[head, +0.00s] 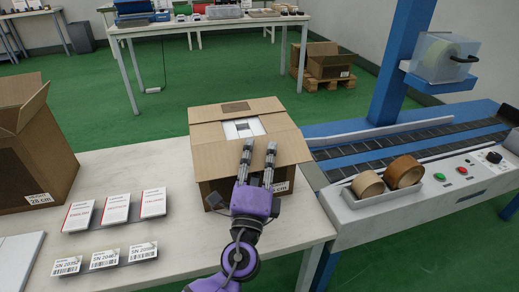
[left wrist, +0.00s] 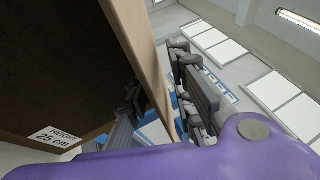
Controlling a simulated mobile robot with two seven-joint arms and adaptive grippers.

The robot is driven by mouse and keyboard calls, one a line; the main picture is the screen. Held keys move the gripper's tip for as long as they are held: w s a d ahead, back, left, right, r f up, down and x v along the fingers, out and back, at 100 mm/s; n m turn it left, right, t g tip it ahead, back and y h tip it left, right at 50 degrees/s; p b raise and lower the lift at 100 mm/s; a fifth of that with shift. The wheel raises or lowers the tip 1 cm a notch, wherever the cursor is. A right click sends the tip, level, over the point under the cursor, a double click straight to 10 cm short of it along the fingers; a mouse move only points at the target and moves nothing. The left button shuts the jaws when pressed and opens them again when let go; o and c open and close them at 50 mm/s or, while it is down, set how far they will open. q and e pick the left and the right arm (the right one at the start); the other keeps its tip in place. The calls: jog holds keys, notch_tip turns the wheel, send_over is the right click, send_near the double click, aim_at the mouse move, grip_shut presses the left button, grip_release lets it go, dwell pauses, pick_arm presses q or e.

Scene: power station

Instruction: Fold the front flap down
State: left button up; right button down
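The open cardboard box (head: 208,188) stands on the white table. Its front flap (head: 217,157) sticks out toward me, and white items (head: 243,128) show in the opening. My left gripper (head: 259,145) reaches over the front flap from the near side, its two fingers apart. In the left wrist view the gripper (left wrist: 163,92) is beside the flap's edge (left wrist: 140,45), with one finger on each side of that edge in the picture. I cannot tell whether either finger touches it. The box's front wall carries a height label (left wrist: 55,136). My right gripper is out of view.
Another open box (head: 35,155) stands at the left. Several white cartons (head: 115,208) and label cards (head: 104,258) lie on the table (head: 170,265). A blue conveyor (head: 400,143) with tape rolls (head: 385,179) and a sealing head stands close at the right.

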pick_arm(q)
jog(key=shift+w+r, duration=0.15)
jog(key=shift+w, duration=0.3)
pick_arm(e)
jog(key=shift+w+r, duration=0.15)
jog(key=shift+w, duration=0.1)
pick_arm(q)
jog(key=shift+c, duration=0.5)
grip_shut()
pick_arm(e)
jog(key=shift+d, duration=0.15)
